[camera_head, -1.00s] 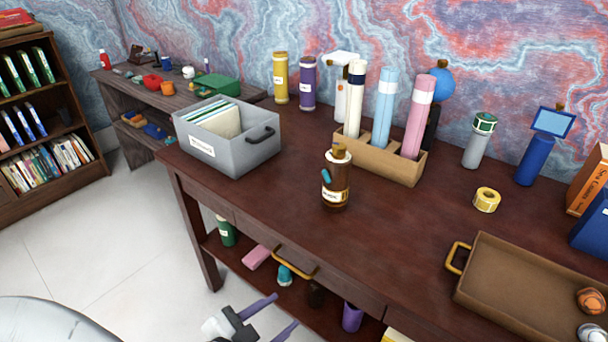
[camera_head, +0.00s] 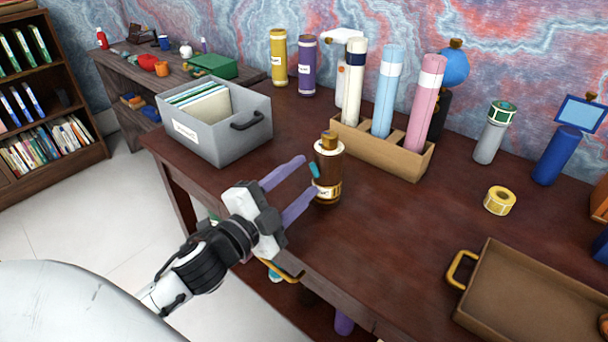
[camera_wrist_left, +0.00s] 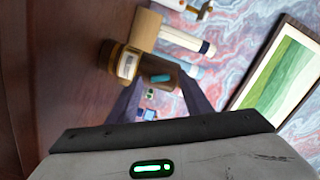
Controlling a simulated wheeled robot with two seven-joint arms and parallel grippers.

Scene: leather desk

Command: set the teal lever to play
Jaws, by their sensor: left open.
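The teal lever (camera_head: 314,171) sticks out from the side of an upright brown bottle-shaped device (camera_head: 329,160) with a gold-brown cap, standing near the front edge of the desk. My left gripper (camera_head: 310,174) is open, with its two purple fingers pointing at the device from the left. The lever shows close to the fingertips, between them in the picture; I cannot tell whether they touch it. In the left wrist view the device (camera_wrist_left: 128,62) appears sideways, and the teal lever (camera_wrist_left: 161,78) lies between the two fingers. Any play marking is too small to read. My right gripper is not seen.
A grey file box (camera_head: 222,138) stands to the left on the desk (camera_head: 400,235). Behind the device is a cardboard holder (camera_head: 372,149) with several tubes. A tray (camera_head: 530,290) and yellow tape roll (camera_head: 499,200) lie to the right.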

